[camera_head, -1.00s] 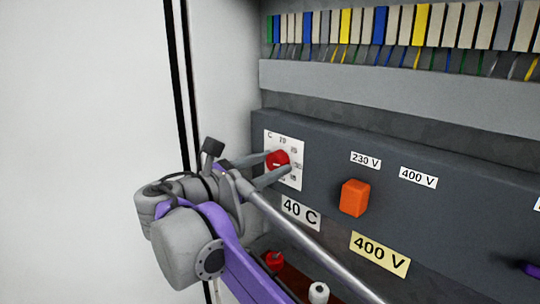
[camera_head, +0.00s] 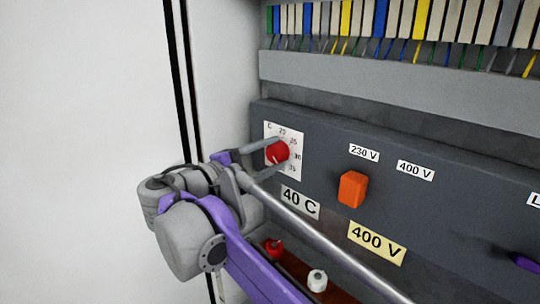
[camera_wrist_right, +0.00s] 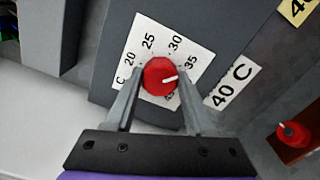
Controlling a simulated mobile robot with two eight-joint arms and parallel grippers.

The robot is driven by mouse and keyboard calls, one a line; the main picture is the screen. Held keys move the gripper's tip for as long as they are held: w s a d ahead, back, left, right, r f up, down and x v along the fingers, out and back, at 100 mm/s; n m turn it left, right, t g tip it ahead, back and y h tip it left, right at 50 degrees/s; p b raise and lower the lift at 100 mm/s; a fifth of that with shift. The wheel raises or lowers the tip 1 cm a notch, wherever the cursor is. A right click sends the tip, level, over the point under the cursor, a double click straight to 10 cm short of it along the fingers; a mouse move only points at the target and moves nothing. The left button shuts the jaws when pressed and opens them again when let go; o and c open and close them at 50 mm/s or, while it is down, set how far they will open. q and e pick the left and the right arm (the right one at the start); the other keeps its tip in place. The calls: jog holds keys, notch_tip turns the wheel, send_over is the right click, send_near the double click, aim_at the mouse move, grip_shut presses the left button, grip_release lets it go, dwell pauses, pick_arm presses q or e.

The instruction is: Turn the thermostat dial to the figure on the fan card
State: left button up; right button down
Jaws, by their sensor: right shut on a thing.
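The thermostat dial is a red knob (camera_head: 278,152) on a white scale plate (camera_head: 296,172) on the grey panel. In the right wrist view the red knob (camera_wrist_right: 159,77) has a white pointer aimed to the right, a little below the 35 mark. The figures 20, 25, 30 and 35 are readable; a further one is partly hidden at the knob's lower edge. My right gripper (camera_head: 277,154) is shut on the knob, one finger on each side. A white card reading 40 C (camera_head: 300,203) sits below the scale. My left gripper is out of view.
An orange knob (camera_head: 352,189) sits to the right, under 230 V (camera_head: 364,153) and 400 V (camera_head: 416,170) labels. A yellow 400 V card (camera_head: 376,243) is below it. Red (camera_head: 273,248) and white (camera_head: 317,280) knobs stand lower down. The cabinet's side wall is close on the left.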

jog(key=m, duration=0.4)
jog(key=shift+m, duration=2.6)
jog(key=shift+c, duration=1.3)
grip_release()
jog(key=b+v, duration=0.1)
jog(key=v, duration=1)
